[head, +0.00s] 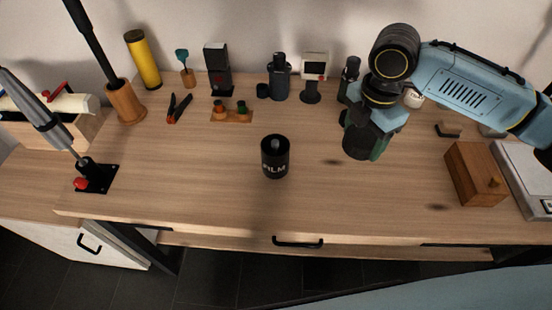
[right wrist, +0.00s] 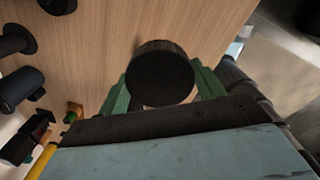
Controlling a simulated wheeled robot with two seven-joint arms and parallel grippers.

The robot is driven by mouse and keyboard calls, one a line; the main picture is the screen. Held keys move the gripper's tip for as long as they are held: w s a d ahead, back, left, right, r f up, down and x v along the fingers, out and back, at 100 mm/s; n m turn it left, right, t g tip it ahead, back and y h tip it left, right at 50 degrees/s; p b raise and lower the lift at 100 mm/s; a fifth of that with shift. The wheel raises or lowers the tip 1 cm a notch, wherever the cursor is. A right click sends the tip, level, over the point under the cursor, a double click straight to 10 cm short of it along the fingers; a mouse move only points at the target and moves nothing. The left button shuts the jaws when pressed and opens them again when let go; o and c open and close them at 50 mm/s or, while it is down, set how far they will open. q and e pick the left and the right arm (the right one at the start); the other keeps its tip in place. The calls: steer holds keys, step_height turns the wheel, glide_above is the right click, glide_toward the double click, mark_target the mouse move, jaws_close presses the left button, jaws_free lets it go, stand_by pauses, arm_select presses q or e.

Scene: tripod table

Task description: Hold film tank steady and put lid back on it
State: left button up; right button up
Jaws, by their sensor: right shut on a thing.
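The film tank (head: 274,165), a black cylinder with white lettering, stands upright near the middle of the table in the head view. Its top is open and a core shows inside. My right gripper (head: 366,139) is to the right of the tank, above the table and apart from it. In the right wrist view its green fingers are shut on the black round lid (right wrist: 160,73), whose flat face shows. In the head view the lid (head: 357,149) is partly hidden by the gripper. My left gripper is not in view.
A wooden box (head: 474,174) and a pale flat tray (head: 526,178) stand at the right. Bottles, a small timer-like device (head: 313,70) and a yellow tube (head: 143,60) line the back. Table around the tank is clear.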

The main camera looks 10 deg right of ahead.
mark_target(346, 134)
steer(key=m, duration=0.2)
steer(key=a+m, duration=0.1)
steer(key=m, duration=0.1)
steer(key=r+m, duration=0.1)
steer(key=m, duration=0.1)
steer(key=shift+w+a, duration=0.2)
steer(key=shift+w, duration=0.05)
steer(key=m, duration=0.4)
steer(key=a+m, duration=0.1)
steer(key=m, duration=0.1)
steer(key=shift+w+a+r+m, duration=0.1)
steer(key=shift+w+r+m, duration=0.05)
steer(key=shift+r+m, duration=0.2)
steer(key=m, duration=0.4)
steer(key=shift+w+a+r, duration=0.1)
steer(key=shift+a+r, duration=0.2)
steer(key=shift+a, duration=0.1)
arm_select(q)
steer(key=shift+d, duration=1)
arm_select(e)
steer(key=m, duration=0.3)
steer(key=a+m, duration=0.1)
steer(key=m, duration=0.1)
steer(key=shift+w+r, duration=0.15)
steer(key=shift+r, duration=0.15)
